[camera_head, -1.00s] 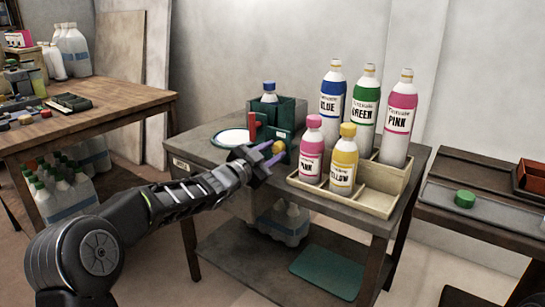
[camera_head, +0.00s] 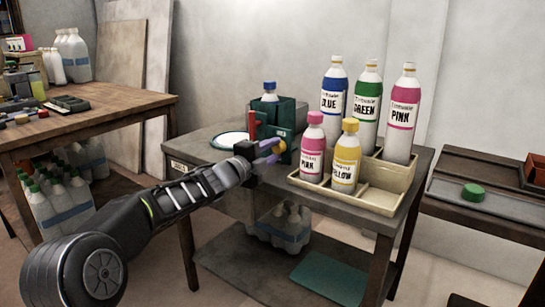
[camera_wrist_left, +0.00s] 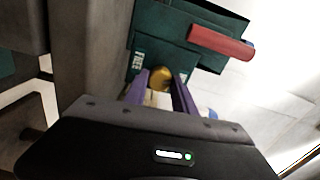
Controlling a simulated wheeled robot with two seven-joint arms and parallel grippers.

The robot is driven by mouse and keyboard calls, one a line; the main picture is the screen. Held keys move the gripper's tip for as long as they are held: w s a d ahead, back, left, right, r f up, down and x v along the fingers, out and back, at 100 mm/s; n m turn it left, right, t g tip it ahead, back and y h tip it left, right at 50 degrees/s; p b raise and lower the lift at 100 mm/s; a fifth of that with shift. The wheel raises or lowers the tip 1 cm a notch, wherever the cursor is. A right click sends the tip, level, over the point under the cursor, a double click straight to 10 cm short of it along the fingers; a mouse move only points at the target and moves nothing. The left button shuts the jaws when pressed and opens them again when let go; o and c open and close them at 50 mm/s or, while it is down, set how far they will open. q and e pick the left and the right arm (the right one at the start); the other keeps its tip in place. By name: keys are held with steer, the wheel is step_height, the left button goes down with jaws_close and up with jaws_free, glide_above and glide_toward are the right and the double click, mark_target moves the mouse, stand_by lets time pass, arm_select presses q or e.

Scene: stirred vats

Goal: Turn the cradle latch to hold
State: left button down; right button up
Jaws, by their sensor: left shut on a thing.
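The dark green cradle (camera_head: 287,115) stands on the grey table and holds a bottle with a blue cap (camera_head: 270,88). A red bar (camera_head: 252,123) stands upright at its left side. The red bar also shows in the left wrist view (camera_wrist_left: 221,42), sticking out from the green body. A round yellow knob (camera_wrist_left: 160,76) sits on the cradle's front face, and I take it to be the latch. My left gripper (camera_head: 272,147) is shut on this knob, its purple fingers on either side. The fingers partly hide the knob. My right gripper is not in view.
Right of the cradle, a beige rack (camera_head: 390,200) holds blue, green and two pink bottles and a yellow bottle (camera_head: 345,160). A white round plate (camera_head: 230,140) lies left of the cradle. A side table with a green cap (camera_head: 473,192) stands at right.

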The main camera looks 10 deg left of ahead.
arm_select(q)
steer(key=shift+m+b, duration=0.85)
steer(key=shift+m, duration=1.15)
steer(key=c, duration=1)
jaws_free()
steer(key=shift+c, duration=0.2)
steer(key=v, duration=0.8)
steer(key=shift+f, duration=0.1)
